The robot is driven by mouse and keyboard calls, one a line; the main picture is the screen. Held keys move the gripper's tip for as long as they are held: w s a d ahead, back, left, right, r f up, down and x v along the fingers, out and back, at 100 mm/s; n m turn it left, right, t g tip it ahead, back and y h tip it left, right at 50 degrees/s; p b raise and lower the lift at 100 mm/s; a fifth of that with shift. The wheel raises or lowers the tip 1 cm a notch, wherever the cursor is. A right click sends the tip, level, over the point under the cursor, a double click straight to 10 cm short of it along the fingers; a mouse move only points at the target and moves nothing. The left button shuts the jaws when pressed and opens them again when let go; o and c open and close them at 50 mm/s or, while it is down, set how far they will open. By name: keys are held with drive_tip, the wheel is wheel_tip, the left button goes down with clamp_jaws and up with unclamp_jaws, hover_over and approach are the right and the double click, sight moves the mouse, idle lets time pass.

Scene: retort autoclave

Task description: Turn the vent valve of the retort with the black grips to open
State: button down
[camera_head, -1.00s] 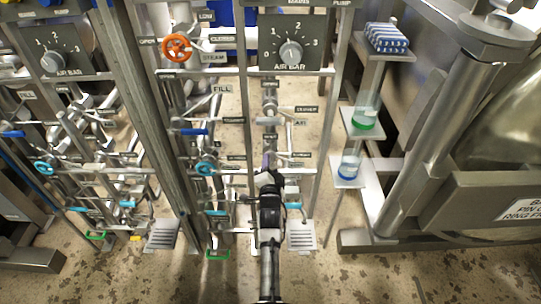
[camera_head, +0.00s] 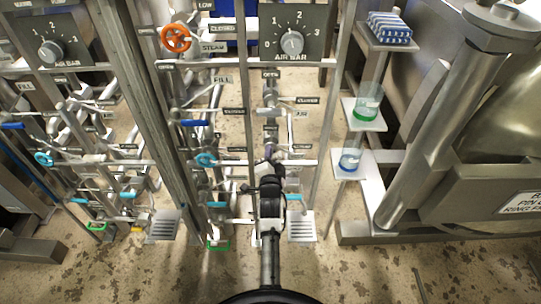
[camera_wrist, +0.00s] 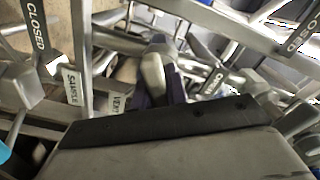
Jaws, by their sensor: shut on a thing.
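My gripper (camera_head: 268,168) reaches up to the pipework under the right-hand air gauge, at the lower part of the panel. It is shut on a purple lever, of which only a small bit shows in the head view. In the wrist view purple pieces of the lever (camera_wrist: 177,84) show beside a pale rounded finger. The gripper's dark, wide body hides the foreground there. How far the lever is turned is hidden. No black grips can be made out.
An orange handwheel (camera_head: 176,38) and the air gauge (camera_head: 291,43) are above. A blue lever (camera_head: 194,123) and a turquoise wheel (camera_head: 205,159) are left. Shelves with beakers (camera_head: 351,160) stand right, beside a steel vessel (camera_head: 501,110). A steel post (camera_head: 150,120) bounds the left.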

drive_tip(key=n+b, duration=0.3)
drive_tip(key=n, duration=0.8)
drive_tip(key=shift+b, duration=0.4)
drive_tip(key=shift+r+n, duration=0.1)
drive_tip(key=shift+n, duration=0.3)
drive_tip(key=c, duration=1.4)
unclamp_jaws()
drive_tip(key=shift+s, duration=0.15)
